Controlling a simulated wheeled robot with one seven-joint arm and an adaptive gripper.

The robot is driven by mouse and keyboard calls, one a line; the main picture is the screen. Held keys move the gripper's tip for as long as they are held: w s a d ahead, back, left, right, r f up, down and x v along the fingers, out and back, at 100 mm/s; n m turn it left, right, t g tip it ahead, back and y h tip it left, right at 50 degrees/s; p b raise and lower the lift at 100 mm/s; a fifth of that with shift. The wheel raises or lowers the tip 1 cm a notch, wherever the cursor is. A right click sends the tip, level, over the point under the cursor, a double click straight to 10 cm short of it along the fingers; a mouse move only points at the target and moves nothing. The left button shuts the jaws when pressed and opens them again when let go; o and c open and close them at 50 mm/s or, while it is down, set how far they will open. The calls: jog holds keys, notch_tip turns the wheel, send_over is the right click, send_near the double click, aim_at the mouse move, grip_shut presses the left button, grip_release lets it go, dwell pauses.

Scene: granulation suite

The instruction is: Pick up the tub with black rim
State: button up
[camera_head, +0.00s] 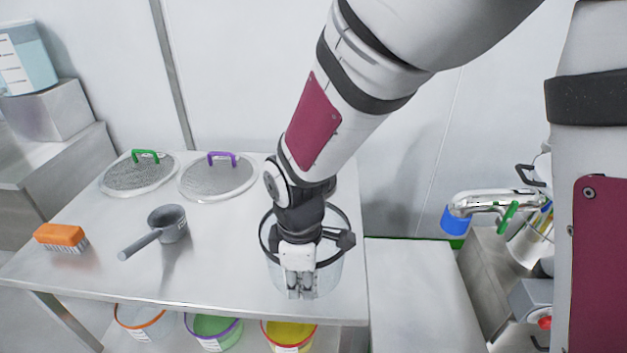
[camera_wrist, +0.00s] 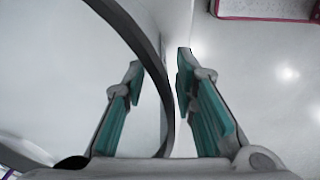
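The clear tub with black rim (camera_head: 334,274) stands upright near the right front corner of the metal table. My gripper (camera_head: 300,290) is at the tub's front side and hides part of it. In the wrist view the black rim (camera_wrist: 150,52) curves down between the two teal-padded fingers of my gripper (camera_wrist: 159,66). The left finger is on the inner side of the wall and the right finger is outside it. The fingers are apart, with a visible gap on either side of the rim.
The table (camera_head: 90,275) also holds a grey scoop (camera_head: 168,225), an orange brush (camera_head: 60,235) and two sieve lids, one with a green handle (camera_head: 140,176) and one with a purple handle (camera_head: 216,180). Coloured-rim tubs (camera_head: 213,328) sit below. A metal tap (camera_head: 490,200) is at right.

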grip_shut()
jog(key=shift+r, duration=0.1)
